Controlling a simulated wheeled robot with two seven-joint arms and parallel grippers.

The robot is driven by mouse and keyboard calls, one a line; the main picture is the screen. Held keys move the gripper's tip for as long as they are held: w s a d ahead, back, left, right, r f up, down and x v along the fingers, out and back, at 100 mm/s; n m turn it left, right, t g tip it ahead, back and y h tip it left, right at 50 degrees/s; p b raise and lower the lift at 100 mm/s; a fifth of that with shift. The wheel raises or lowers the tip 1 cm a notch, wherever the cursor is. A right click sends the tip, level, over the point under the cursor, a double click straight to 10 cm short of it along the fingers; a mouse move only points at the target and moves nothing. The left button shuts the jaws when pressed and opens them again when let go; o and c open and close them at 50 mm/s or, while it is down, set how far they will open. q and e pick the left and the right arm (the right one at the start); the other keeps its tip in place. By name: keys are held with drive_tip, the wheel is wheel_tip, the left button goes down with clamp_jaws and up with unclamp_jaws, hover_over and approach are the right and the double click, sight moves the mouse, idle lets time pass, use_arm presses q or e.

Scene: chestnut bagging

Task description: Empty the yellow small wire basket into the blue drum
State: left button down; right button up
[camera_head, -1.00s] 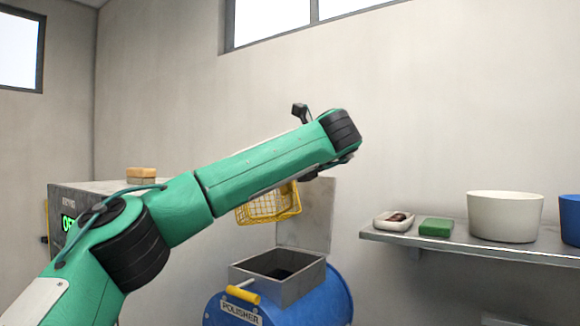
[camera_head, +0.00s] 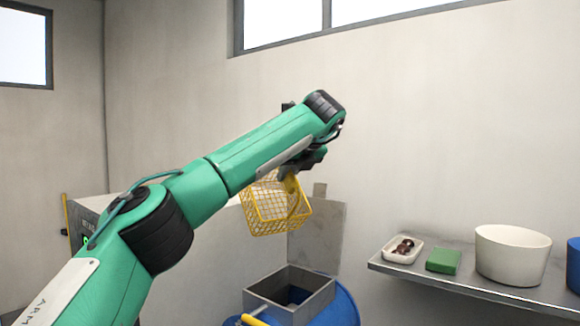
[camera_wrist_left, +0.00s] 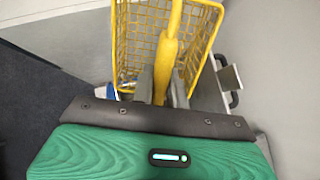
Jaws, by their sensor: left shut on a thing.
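The yellow small wire basket (camera_head: 265,217) hangs in the air below my left wrist, tilted, above the drum's hopper and a little to its left. My left gripper (camera_head: 290,178) is shut on its yellow handle; the grip also shows in the left wrist view (camera_wrist_left: 162,88), with the basket's wire mesh (camera_wrist_left: 135,35) beyond. I cannot make out any contents in the basket. The blue drum (camera_head: 346,308) stands below, partly cut off by the frame. Its square metal hopper (camera_head: 318,300) is open, with a dark inside. My right gripper is not in view.
A raised grey plate (camera_head: 318,238) stands behind the hopper. To the right, a wall shelf (camera_head: 450,285) holds a small dish (camera_head: 390,254) with brown pieces, a green block (camera_head: 443,260), a white tub (camera_head: 510,262) and a blue container (camera_head: 574,265).

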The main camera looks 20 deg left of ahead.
use_arm(q)
drive_tip(key=shift+a+r, duration=0.1)
drive_tip(key=shift+r, duration=0.25)
drive_tip(key=shift+s+r, duration=0.1)
drive_tip(key=shift+r, duration=0.1)
drive_tip(key=s+d+r, duration=0.1)
drive_tip(key=s+r, duration=0.4)
drive_tip(key=r, duration=0.1)
drive_tip(key=shift+s+d+r, duration=0.2)
drive_tip(key=shift+d+r, duration=0.05)
drive_tip(key=shift+d, duration=0.1)
